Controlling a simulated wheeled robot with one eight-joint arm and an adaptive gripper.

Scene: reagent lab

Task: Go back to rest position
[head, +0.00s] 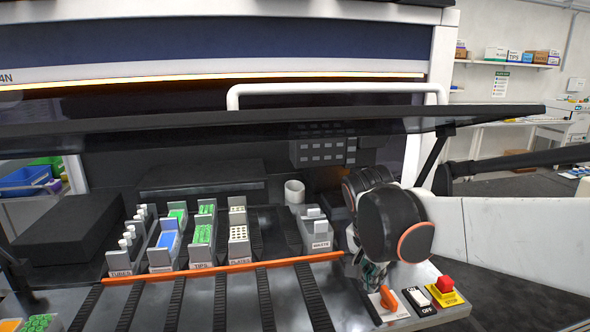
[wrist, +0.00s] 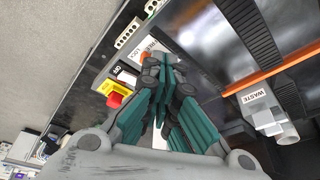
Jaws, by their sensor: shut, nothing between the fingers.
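My gripper (head: 375,280) is at the right end of the machine's front, low over the control panel. In the wrist view its teal-padded fingers (wrist: 165,75) are shut with nothing held between them. An orange lever (head: 388,298) is just beside the fingertips in the head view; whether they touch it I cannot tell. My black and orange wrist hides part of the deck behind it.
An on/off switch (head: 419,299) and a red stop button (head: 445,285) on yellow sit right of the lever. An orange rail (head: 225,268) crosses the deck front. Racks of tubes and tips (head: 203,235) and a waste holder (head: 316,232) stand behind it. A raised dark cover (head: 270,120) hangs above.

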